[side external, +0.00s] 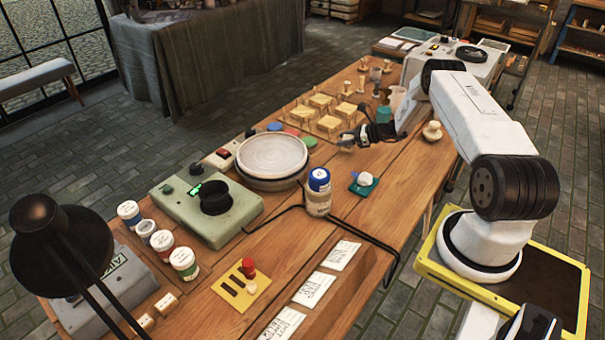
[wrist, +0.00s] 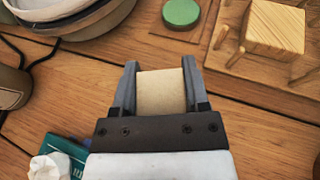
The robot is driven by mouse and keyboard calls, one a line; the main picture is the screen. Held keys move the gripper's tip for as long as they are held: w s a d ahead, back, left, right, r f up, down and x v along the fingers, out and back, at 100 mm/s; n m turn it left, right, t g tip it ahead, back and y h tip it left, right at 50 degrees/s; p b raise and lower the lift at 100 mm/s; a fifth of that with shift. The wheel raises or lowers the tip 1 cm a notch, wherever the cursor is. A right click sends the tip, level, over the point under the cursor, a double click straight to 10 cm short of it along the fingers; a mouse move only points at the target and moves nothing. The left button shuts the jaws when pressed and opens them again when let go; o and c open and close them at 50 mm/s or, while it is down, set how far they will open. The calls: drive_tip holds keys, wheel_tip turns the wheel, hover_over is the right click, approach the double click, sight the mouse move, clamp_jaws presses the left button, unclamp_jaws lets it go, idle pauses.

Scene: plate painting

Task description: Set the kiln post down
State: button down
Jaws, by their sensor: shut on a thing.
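My gripper (wrist: 162,88) is shut on the kiln post (wrist: 162,90), a pale cream block that sits between its two grey fingers in the wrist view. The post's near end is hidden by the gripper body. The wood table shows around the post, but I cannot tell whether the post touches it. In the side external view my gripper (side external: 346,140) is low over the table, right of the stacked plates and beside the wooden peg board.
The peg board (wrist: 240,64) with wooden blocks (wrist: 273,28) lies close at the upper right in the wrist view. A green disc (wrist: 181,13) lies ahead. Plates (wrist: 75,28) stand at the upper left. A teal box (wrist: 62,150) with white tissue is at the lower left.

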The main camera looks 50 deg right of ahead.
drive_tip(key=shift+f, duration=1.5)
drive_tip(key=shift+f, duration=0.1)
drive_tip(key=shift+c, duration=0.4)
unclamp_jaws()
drive_tip(key=shift+v, duration=3.8)
drive_tip(key=shift+w, duration=0.1)
